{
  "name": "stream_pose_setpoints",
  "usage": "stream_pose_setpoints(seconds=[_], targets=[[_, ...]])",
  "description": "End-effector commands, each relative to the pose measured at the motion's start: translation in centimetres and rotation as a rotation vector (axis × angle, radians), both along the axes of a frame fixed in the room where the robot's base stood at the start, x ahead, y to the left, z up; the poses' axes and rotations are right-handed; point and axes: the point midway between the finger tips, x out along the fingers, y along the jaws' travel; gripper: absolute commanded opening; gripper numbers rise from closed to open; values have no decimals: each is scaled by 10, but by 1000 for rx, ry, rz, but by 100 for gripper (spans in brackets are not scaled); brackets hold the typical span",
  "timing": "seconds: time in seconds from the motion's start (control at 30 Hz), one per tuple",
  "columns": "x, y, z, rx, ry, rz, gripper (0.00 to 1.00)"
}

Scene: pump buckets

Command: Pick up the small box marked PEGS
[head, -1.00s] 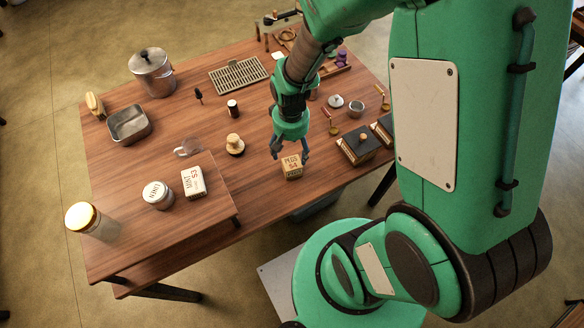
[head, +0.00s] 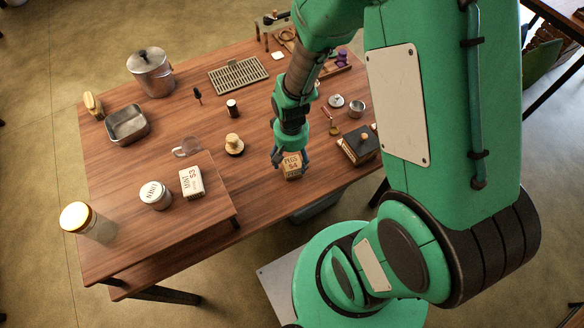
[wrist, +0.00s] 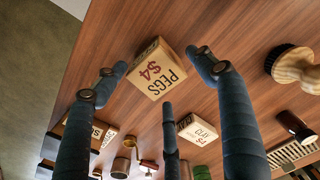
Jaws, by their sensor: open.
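The small tan box marked PEGS (head: 292,173) stands on the wooden table near its front edge, with "$4" under the word. In the wrist view the PEGS box (wrist: 157,70) shows at the fingertips, between the left and right fingers. My gripper (head: 291,158) is open over the box in the head view, pointing down. Its three dark fingers also show spread and empty in the wrist view (wrist: 158,72). I cannot tell whether any finger touches the box.
A box marked CLAY (wrist: 197,129) shows in the wrist view. A raised shelf (head: 215,207) holds a MINT box (head: 191,183) and a tin (head: 155,195).

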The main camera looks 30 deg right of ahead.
Motion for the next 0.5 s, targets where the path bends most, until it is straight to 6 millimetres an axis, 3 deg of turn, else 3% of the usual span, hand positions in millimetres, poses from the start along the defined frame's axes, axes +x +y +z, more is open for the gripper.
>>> stream_pose_setpoints(seconds=[0.2, 0.5], targets=[[-3, 0, -29, 1, 3, 0, 70], [-2, 0, -37, 0, 0, 0, 70]])
